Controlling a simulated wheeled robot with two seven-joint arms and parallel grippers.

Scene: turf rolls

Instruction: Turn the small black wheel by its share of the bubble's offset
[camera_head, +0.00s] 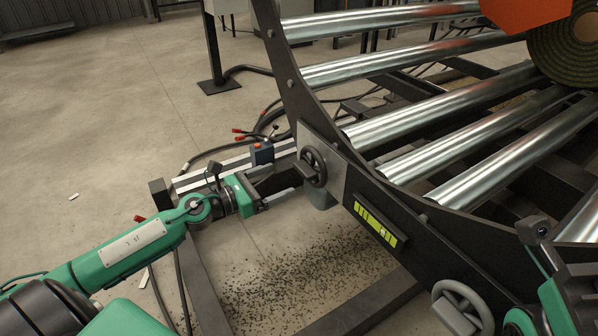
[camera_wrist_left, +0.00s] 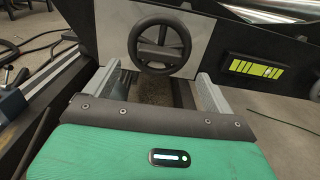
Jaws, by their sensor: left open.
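The small black wheel (camera_head: 313,166) sits on a grey plate on the machine's dark side frame; it also shows in the left wrist view (camera_wrist_left: 160,42). My left gripper (camera_head: 283,182) is open just in front of it, with no contact that I can see. In the left wrist view its fingers (camera_wrist_left: 160,82) are spread wide, below the wheel's rim. The yellow-green level (camera_head: 370,218) is on the frame, right of the wheel. Its pale bubble (camera_head: 383,231) appears toward the lower right end. My right arm shows at the lower right; its jaws are unclear.
A larger grey handwheel (camera_head: 462,305) is at the bottom, near my right arm. Shiny rollers (camera_head: 420,110) and a turf roll (camera_head: 570,45) fill the upper right. A blue box (camera_head: 262,154) and cables lie left of the wheel. Dark crumbs cover the floor below.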

